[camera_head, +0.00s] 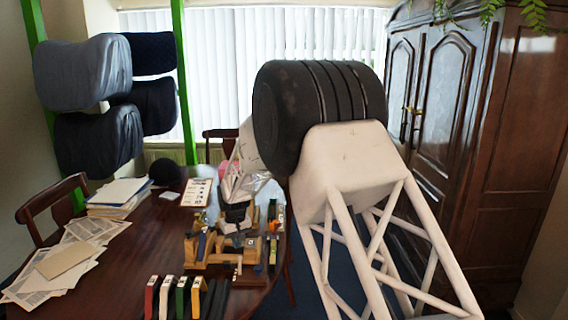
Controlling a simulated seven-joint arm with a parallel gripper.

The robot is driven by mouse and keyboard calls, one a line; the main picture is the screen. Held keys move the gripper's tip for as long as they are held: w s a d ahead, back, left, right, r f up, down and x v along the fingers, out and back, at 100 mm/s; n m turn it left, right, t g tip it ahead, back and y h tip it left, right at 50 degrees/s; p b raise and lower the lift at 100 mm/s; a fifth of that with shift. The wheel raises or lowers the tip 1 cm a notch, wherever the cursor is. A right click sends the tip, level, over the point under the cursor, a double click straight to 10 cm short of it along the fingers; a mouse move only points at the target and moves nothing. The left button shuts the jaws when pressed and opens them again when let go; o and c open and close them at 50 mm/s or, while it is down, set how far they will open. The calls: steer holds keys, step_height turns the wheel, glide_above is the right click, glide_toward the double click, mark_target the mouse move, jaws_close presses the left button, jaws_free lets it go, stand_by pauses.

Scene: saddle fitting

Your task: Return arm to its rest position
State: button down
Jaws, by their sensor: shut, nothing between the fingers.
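My arm fills the centre and right of the head view and reaches down over the table (140,240). My gripper (237,238) is dark and small in this view. It points down over a wooden fixture (196,252) on the table's right part and is shut with nothing held. From this angle I cannot tell whether its fingertips touch the fixture or hang just above it. The arm's black joint and pale lattice link hide what lies behind them.
Upright red, yellow, green and black pieces (180,298) stand in a row at the table's front. Papers (75,250) and a stack of folders (120,192) lie at the left. A dark round object (165,172) sits farther back. A wooden wardrobe (470,140) stands at the right.

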steer(key=shift+r, duration=0.15)
steer(key=s+d+r+m+t, duration=0.1)
steer(key=s+d+r+m, duration=0.2)
steer(key=s+d+r, duration=1.8)
steer(key=s+d+m, duration=0.1)
steer(key=s+d, duration=0.3)
steer(key=s, duration=0.6)
steer(key=s+d+m+t, duration=0.1)
steer(key=s+d, duration=0.4)
steer(key=s, duration=0.6)
steer(key=s+d+m, duration=0.1)
steer(key=s+d, duration=0.4)
steer(key=s, duration=0.5)
steer(key=shift+s+f+t, duration=0.3)
steer(key=shift+f, duration=0.1)
